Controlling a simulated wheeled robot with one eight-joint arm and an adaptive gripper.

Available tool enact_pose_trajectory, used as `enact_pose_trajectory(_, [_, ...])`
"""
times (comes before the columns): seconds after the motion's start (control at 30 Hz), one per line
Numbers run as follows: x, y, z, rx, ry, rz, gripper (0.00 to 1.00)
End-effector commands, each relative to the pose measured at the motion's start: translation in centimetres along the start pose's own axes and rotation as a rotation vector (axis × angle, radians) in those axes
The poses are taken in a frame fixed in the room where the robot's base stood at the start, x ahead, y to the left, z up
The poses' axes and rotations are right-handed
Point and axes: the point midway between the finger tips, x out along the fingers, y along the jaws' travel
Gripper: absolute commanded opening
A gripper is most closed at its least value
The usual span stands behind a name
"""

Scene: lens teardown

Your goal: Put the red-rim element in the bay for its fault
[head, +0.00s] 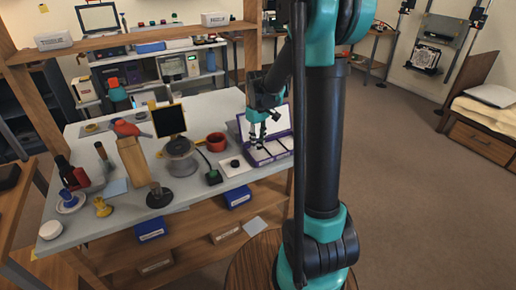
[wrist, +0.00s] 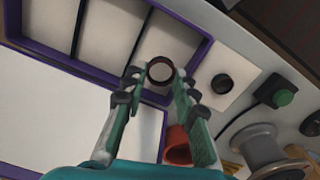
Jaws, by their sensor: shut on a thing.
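My gripper (wrist: 157,84) is shut on a small round element (wrist: 160,70) with a dark reddish-brown rim and a pale centre, held between the fingertips. In the head view my gripper (head: 257,138) is over the purple-edged case (head: 282,153), and the element cannot be made out there. The case has white bays split by dividers and an open lid with a white inside. Bay labels cannot be read.
A white square pad (head: 235,167) with a dark round piece on it lies left of the case. A red cup-like ring (head: 216,141), a grey spool (head: 180,160) and a green-button device (head: 213,177) stand nearby. Several tools crowd the table's left half.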

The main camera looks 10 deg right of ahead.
Motion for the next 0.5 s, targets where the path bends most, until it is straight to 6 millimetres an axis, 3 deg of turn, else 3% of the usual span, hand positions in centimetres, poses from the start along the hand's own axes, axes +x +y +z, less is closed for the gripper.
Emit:
enact_pose_trajectory(0.2, [2.9,0.0,-0.1,0.000,0.000,0.000,0.09])
enact_pose_trajectory(0.5, [3.5,0.0,0.0,0.000,0.000,0.000,0.09])
